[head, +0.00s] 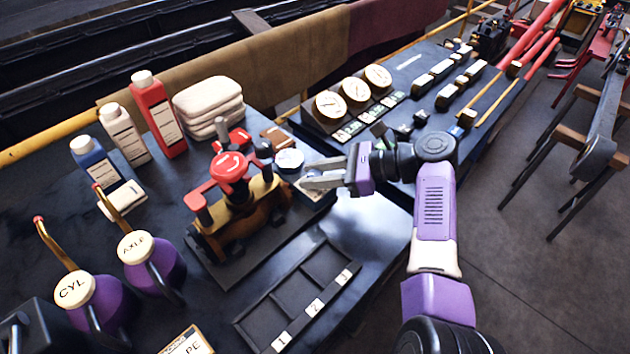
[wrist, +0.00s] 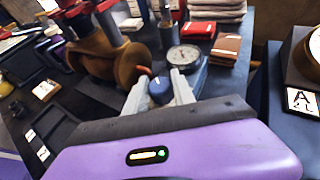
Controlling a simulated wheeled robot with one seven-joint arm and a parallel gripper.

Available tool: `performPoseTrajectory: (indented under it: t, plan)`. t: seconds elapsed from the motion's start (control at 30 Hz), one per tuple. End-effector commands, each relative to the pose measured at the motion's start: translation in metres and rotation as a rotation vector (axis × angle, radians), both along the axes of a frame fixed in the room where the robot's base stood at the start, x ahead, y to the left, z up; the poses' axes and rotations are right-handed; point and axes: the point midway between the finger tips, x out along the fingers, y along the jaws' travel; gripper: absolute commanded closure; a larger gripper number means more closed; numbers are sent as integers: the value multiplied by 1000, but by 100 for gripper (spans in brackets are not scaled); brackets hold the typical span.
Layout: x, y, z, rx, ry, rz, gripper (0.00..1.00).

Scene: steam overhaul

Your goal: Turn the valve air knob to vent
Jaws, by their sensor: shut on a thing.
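A small dark blue knob (wrist: 161,92) shows between my fingertips in the wrist view; I take it for the air knob. My gripper (head: 304,184), also in the wrist view (wrist: 160,84), is shut on it, with one pale finger on each side. In the head view the fingers hide most of the knob. A white-faced gauge (head: 289,160) stands just beyond it, and also shows in the wrist view (wrist: 185,56). The brass valve with red handles (head: 231,167) stands left of my gripper. I cannot read any vent mark or the knob's setting.
A black tray with compartments numbered 1, 2 and 3 (head: 270,318) lies at the front. Purple oil cans (head: 153,262), bottles (head: 164,118) and folded cloths (head: 207,103) stand to the left. A row of gauges (head: 355,88) stands behind my gripper.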

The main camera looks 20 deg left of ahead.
Motion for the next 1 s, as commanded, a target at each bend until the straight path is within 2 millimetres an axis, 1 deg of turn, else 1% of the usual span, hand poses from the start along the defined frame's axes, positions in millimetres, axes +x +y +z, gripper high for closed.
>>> performPoseTrajectory:
  t: [0.07,0.4,0.6,1.0]
  plan:
    - [1,0,-5,1,0,47,100]
    - [0,1,-3,0,-1,177,100]
    - [-1,0,-2,-1,1,210,100]
    - [-1,1,-1,-2,1,220,100]
